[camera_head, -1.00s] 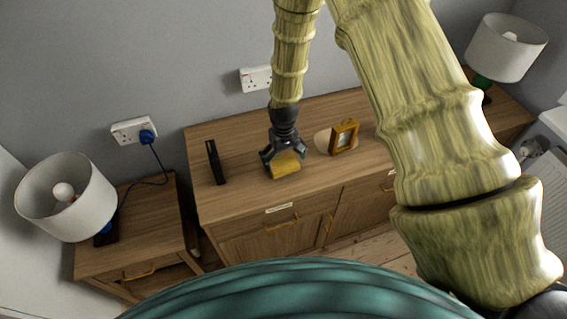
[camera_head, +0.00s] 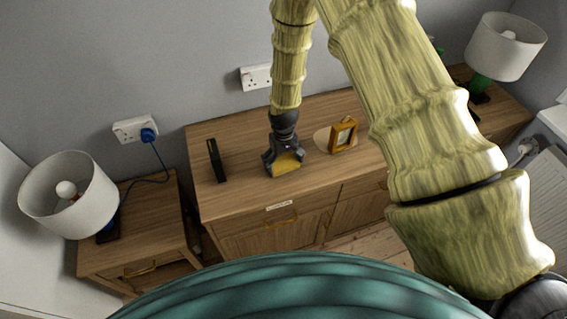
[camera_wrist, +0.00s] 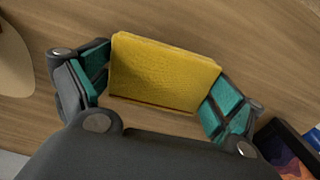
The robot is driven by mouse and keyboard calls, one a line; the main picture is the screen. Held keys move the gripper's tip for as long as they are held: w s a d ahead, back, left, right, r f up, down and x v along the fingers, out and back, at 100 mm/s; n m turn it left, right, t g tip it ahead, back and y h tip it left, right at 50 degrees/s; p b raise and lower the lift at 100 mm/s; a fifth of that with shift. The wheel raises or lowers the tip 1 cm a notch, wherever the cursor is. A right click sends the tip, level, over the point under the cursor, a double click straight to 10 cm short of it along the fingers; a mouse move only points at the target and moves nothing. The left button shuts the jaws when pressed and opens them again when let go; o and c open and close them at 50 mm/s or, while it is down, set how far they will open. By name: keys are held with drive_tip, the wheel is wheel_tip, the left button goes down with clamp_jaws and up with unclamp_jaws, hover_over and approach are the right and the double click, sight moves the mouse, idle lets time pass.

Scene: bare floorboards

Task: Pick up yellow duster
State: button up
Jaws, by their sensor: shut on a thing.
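The yellow duster (camera_wrist: 162,72) is a small block with a rough face, held between the green pads of my gripper (camera_wrist: 160,88) in the wrist view. In the head view the duster (camera_head: 287,162) shows below and between the fingers of my gripper (camera_head: 284,160), over the wooden sideboard top. My gripper is shut on the duster, with a finger against each end. I cannot tell whether the duster touches the sideboard or is just above it.
A black upright object (camera_head: 216,161) stands left of my gripper on the sideboard (camera_head: 240,205). A gold-framed picture (camera_head: 343,136) and a pale round piece (camera_head: 322,139) are at its right. A lamp (camera_head: 68,195) stands on the left bedside table; another lamp (camera_head: 506,47) is at far right.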

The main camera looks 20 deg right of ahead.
drive_tip(key=shift+r+b, duration=1.1)
drive_tip(key=shift+r, duration=0.3)
drive_tip(key=s+d+r+b, duration=0.1)
drive_tip(key=s+d+b, duration=0.1)
drive_tip(key=s, duration=0.5)
drive_tip(key=s+d+r+b, duration=0.1)
drive_tip(key=s+d+b, duration=0.2)
drive_tip(key=s, duration=0.4)
drive_tip(key=shift+s+d+b, duration=0.3)
drive_tip(key=shift+s+d, duration=0.05)
drive_tip(key=shift+d, duration=0.35)
drive_tip(key=shift+r, duration=0.1)
